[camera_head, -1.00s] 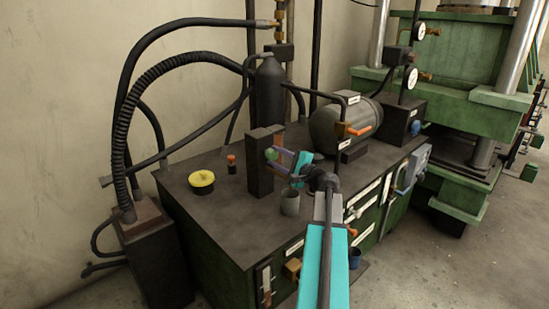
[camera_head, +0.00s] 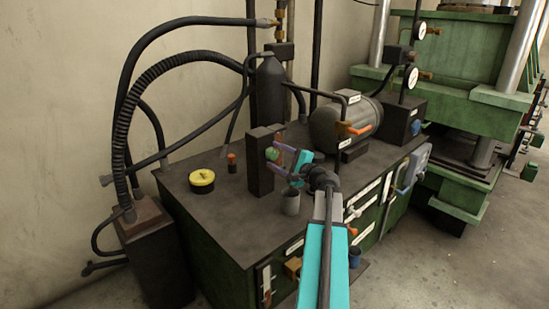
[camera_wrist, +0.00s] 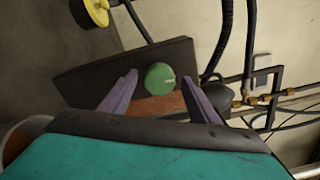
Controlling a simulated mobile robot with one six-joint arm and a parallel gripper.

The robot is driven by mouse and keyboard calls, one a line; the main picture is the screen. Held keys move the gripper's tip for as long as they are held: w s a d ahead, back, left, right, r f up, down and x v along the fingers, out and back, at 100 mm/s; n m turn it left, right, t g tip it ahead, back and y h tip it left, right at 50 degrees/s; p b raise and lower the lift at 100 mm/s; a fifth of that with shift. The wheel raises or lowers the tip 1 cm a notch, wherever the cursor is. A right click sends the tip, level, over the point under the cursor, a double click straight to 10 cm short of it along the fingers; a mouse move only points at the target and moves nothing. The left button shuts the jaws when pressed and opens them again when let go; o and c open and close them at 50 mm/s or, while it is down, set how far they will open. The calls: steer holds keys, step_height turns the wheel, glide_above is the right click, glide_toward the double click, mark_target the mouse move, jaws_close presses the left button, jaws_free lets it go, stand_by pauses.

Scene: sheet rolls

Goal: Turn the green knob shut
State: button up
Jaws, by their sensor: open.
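The green knob (camera_head: 271,153) sits on the side of an upright dark block (camera_head: 259,170) on the cabinet top. In the wrist view the round green knob (camera_wrist: 160,77) shows a small pale mark, with the dark block (camera_wrist: 90,72) behind it. My gripper (camera_head: 276,162) is open in front of the knob. In the wrist view its two purple fingers (camera_wrist: 158,88) stand apart, one to each side of the knob and a little short of it. I see no contact.
A grey cup (camera_head: 290,202) stands below my wrist. A yellow-topped round can (camera_head: 202,181) and a small orange-capped item (camera_head: 231,162) are to the left. A grey motor (camera_head: 338,126) and a valve with an orange handle (camera_head: 358,130) are to the right. Bare cabinet top (camera_head: 215,228) lies in front.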

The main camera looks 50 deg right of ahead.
steer(key=s+a+b, duration=0.1)
steer(key=s, duration=1.2)
steer(key=shift+s+b, duration=0.35)
steer(key=shift+b, duration=0.05)
steer(key=shift+r, duration=0.1)
